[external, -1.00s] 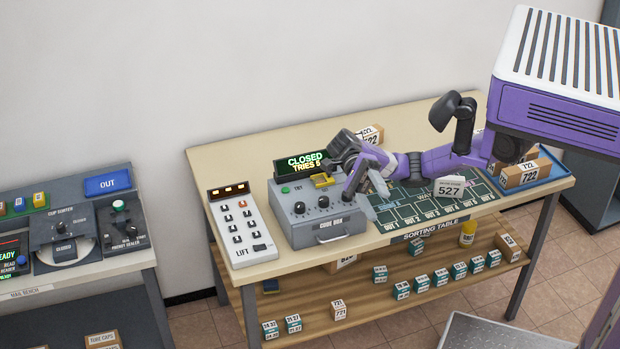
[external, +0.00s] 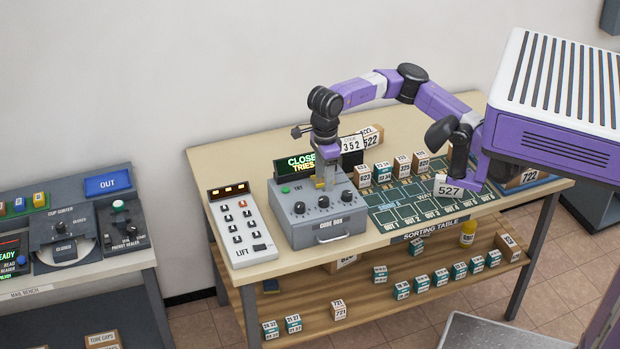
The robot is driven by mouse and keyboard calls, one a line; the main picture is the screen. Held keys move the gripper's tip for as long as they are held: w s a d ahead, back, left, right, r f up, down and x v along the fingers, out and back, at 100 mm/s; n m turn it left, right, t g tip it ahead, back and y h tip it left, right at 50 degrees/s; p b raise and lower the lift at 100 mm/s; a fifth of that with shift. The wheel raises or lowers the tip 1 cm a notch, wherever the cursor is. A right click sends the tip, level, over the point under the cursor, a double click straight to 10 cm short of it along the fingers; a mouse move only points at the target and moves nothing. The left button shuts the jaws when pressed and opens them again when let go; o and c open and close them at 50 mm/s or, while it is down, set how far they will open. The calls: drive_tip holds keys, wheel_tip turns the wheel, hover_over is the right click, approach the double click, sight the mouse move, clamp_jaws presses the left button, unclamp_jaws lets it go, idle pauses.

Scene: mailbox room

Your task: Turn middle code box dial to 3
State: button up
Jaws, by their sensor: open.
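The grey code box (external: 318,228) stands on the sorting table with three dark dials in a row on its sloped face. The middle dial (external: 323,202) sits between the left dial (external: 299,207) and the right dial (external: 347,196); its setting is too small to read. A sign behind the box (external: 300,163) shows CLOSED and TRIES, partly covered by my arm.
A white LIFT keypad (external: 240,228) stands left of the box. Several small cartons (external: 402,167) stand on the green sorting mat (external: 397,218) to the right.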

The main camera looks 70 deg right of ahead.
sight(324, 199)
drive_tip(key=shift+d+f, duration=0.15)
drive_tip(key=shift+f, duration=3.7)
clamp_jaws()
